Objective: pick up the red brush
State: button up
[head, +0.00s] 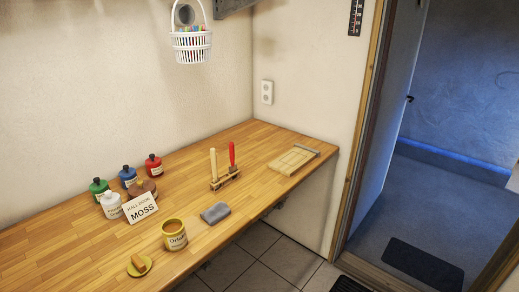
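The red brush (232,154) stands upright in a small wooden rack (226,180) on the wooden bench. Its red handle points up, and its lower end is hidden by the rack. A pale wooden-handled tool (213,163) stands just left of it in the same rack. My gripper is not in the head view.
Several paint bottles, a "MOSS" card (141,208), an ochre tin (174,234) and a small dish (139,265) stand left on the bench (80,245). A grey block (215,213) lies before the rack, a board (293,160) to its right. A white basket (193,47) hangs above.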

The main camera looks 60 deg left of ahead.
aim_at(232, 168)
jog(key=i, duration=1.75)
jog(key=u, duration=4.25)
jog(key=k, duration=0.25)
jog(key=z, duration=0.65)
